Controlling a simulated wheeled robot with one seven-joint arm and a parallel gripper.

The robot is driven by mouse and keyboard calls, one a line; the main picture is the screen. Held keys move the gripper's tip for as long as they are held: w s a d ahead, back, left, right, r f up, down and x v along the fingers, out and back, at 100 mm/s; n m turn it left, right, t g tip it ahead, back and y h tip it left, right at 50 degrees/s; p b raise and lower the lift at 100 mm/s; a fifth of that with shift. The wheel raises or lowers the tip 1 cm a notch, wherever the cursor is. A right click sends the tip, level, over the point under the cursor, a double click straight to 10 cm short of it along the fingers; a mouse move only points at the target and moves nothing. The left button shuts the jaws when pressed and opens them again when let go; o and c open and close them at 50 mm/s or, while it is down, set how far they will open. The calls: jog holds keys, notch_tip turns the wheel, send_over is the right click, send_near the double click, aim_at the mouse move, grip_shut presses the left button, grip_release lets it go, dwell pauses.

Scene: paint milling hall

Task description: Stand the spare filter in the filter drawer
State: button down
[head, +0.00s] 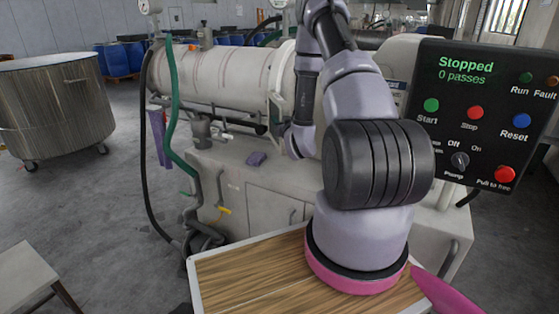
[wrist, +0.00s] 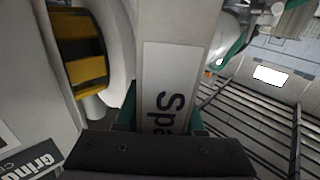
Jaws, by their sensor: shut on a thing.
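The spare filter (wrist: 172,70) is a pale grey, flat-faced piece with a white label that reads "Spa", the rest cut off by my gripper. It fills the middle of the wrist view and runs off the top edge. My gripper (wrist: 162,118) is shut on it, with green fingers on both sides of its lower part and the dark gripper body below. In the head view my arm covers the centre, and neither the gripper nor the filter can be made out. I cannot identify the filter drawer in either view.
A horizontal mill cylinder (head: 220,75) sits on a pale cabinet (head: 262,203). The control panel (head: 485,105) reads "Stopped, 0 passes". A wooden top (head: 250,275) is in front. A steel vat (head: 50,100) stands left. A yellow-and-black part (wrist: 80,50) is beside the filter.

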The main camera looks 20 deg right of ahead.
aim_at(280, 142)
jog(key=f, duration=0.4)
jog(key=shift+w+d+f, duration=0.15)
jog(key=shift+w+f, duration=0.05)
jog(key=shift+f, duration=2.55)
jog(key=c, duration=0.5)
grip_release()
jog(key=shift+f, duration=0.15)
